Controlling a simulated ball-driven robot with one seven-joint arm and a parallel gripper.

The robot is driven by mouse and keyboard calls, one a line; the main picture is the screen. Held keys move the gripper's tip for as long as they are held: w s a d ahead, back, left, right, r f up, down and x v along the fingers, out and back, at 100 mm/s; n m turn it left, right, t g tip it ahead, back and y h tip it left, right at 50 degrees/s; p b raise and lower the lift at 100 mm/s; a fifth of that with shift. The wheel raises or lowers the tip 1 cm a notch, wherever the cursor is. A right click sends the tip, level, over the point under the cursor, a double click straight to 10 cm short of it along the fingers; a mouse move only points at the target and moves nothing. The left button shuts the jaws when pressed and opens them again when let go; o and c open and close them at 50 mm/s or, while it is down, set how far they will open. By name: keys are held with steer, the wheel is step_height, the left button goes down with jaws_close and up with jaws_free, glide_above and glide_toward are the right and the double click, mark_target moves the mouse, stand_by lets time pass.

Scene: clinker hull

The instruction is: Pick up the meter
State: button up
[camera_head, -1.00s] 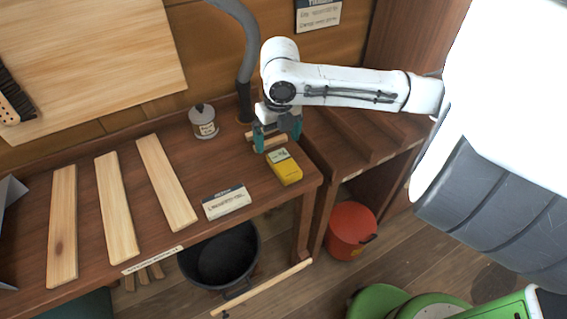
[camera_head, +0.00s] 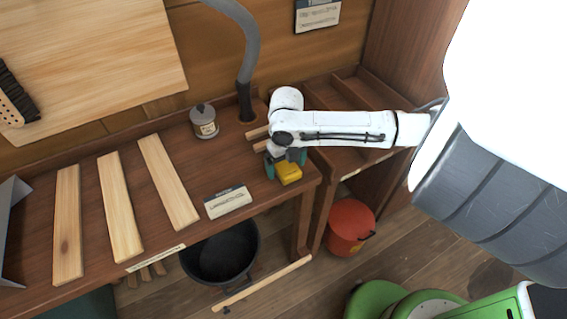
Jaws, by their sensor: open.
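The yellow meter (camera_head: 288,174) lies on the wooden bench near its right front corner. My gripper (camera_head: 285,167) is low over the meter, with its teal fingers at the meter's sides. The jaws are open. My wrist and the gripper hide the rear part of the meter, and I cannot tell whether the fingers touch it.
Small wooden pieces (camera_head: 257,134) lie just behind the gripper. A label card (camera_head: 228,202) stands left of the meter, and a lidded tin (camera_head: 203,121) and a grey hose (camera_head: 246,70) are farther back. Several planks (camera_head: 120,210) lie on the left. A divided shelf (camera_head: 350,95) adjoins the right.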

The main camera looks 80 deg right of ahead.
steer(key=shift+f, duration=0.25)
steer(key=shift+c, duration=0.4)
steer(key=c, duration=1.1)
